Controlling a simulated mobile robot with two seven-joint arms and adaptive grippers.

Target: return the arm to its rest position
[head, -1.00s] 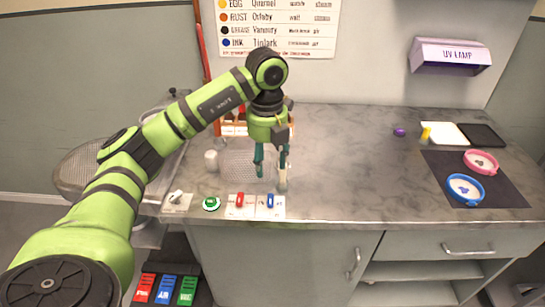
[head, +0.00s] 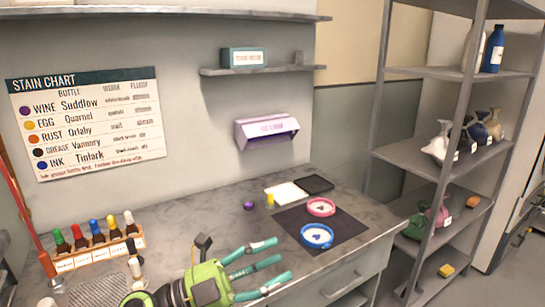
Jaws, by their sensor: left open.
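My left gripper (head: 262,270) is at the bottom middle of the head view, with its teal fingers spread apart and nothing between them. It is in front of the grey marble counter (head: 195,215) and hides part of its front area. My right gripper is not in view.
A bottle rack (head: 98,254) with several bottles stands at the counter's left. A purple UV lamp (head: 266,130) hangs above. Metal shelves (head: 412,162) stand at right.

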